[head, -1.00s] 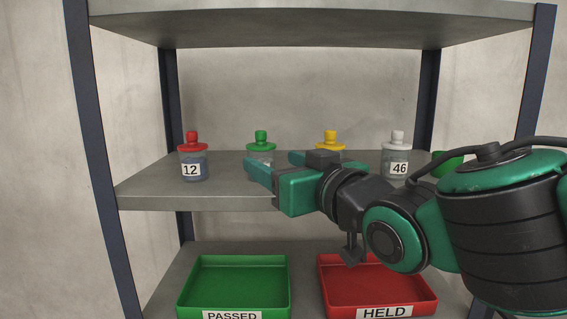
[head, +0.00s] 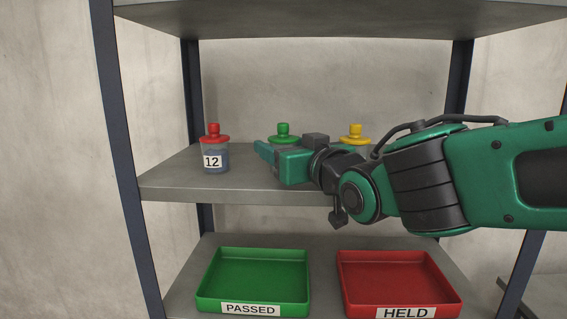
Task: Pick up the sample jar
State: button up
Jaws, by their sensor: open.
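Several sample jars stand in a row on the middle shelf. A yellow-lidded jar (head: 355,135) is mostly hidden behind my arm. My gripper (head: 262,153) is open with nothing seen between its fingers. It points left, in front of the green-lidded jar and to the right of the red-lidded jar, apart from the latter. The far finger is largely hidden.
The middle shelf (head: 230,191) has free room between the red-lidded jar and my gripper. A green PASSED tray (head: 252,277) and a red HELD tray (head: 398,281) sit empty on the lower shelf. Dark posts (head: 118,150) and the upper shelf (head: 330,20) bound the space.

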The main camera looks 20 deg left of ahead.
jog(key=shift+x, duration=1.15)
jog(key=shift+s, duration=0.1)
jog(key=c, duration=1.2)
jog(key=shift+o, duration=0.2)
jog(key=shift+r, duration=0.1)
